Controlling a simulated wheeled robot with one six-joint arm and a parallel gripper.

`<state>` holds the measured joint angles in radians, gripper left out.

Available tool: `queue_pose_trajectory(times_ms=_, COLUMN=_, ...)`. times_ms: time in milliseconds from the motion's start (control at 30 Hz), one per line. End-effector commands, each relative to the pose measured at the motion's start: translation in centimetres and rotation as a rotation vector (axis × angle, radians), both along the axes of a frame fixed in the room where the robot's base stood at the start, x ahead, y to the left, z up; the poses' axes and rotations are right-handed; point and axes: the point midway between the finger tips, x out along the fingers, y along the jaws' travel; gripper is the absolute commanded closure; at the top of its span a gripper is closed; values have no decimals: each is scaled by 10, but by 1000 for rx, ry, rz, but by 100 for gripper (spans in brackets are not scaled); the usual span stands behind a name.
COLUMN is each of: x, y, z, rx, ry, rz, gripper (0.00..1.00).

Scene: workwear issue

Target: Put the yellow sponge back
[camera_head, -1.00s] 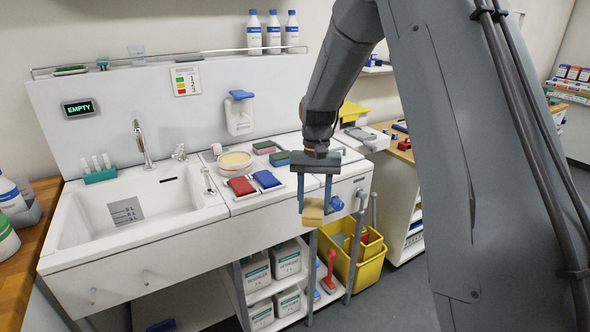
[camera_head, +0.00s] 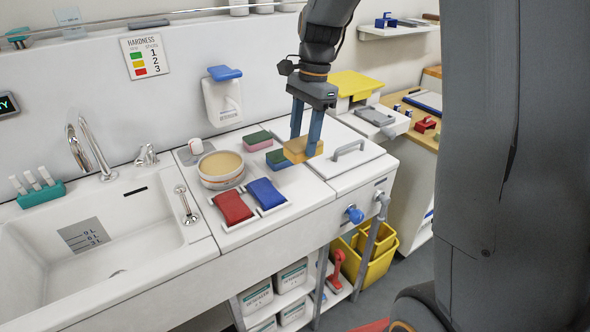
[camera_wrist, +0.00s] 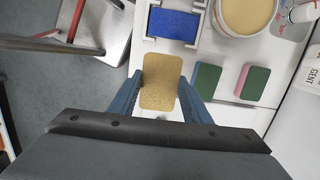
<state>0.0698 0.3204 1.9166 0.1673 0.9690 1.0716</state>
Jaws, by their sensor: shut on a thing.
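My gripper (camera_head: 306,138) is shut on the yellow sponge (camera_head: 299,150) and holds it over the right part of the counter, near the lidded panel. In the wrist view the yellow sponge (camera_wrist: 161,82) sits between the two blue fingers. A blue-and-green sponge (camera_head: 278,160) and a pink-and-green sponge (camera_head: 257,141) lie on the counter just left of and behind it. In the head view the held sponge partly hides the blue-and-green one. I cannot tell the exact height of the held sponge above the counter.
A red pad (camera_head: 232,208) and a blue pad (camera_head: 266,194) lie in white holders at the counter's front. A round tub (camera_head: 220,170) with tan content stands behind them. The sink (camera_head: 95,240) is at left. A handled lid (camera_head: 350,158) is at right. Yellow buckets (camera_head: 372,262) stand below.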

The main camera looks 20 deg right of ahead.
Motion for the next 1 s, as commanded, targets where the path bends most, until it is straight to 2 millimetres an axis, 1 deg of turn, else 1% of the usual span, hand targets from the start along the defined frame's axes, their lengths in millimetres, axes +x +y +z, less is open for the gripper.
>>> queue_pose_trajectory(times_ms=67, x=-2, y=0, z=-2, rx=1, ry=2, rz=-18, gripper=77)
queue_pose_trajectory(times_ms=100, x=-2, y=0, z=-6, rx=1, ry=5, rz=-22, gripper=77)
queue_pose_trajectory(times_ms=300, x=-3, y=1, z=-40, rx=1, ry=6, rz=-20, gripper=77)
queue_pose_trajectory(times_ms=400, x=-3, y=2, z=-52, rx=1, ry=4, rz=-18, gripper=77)
queue_pose_trajectory(times_ms=567, x=-3, y=2, z=-66, rx=1, ry=5, rz=-18, gripper=77)
queue_pose_trajectory(times_ms=733, x=-3, y=2, z=-90, rx=1, ry=5, rz=-17, gripper=77)
queue_pose_trajectory(times_ms=833, x=-2, y=2, z=-97, rx=1, ry=3, rz=-16, gripper=77)
queue_pose_trajectory(times_ms=1000, x=-2, y=2, z=-99, rx=1, ry=1, rz=-16, gripper=77)
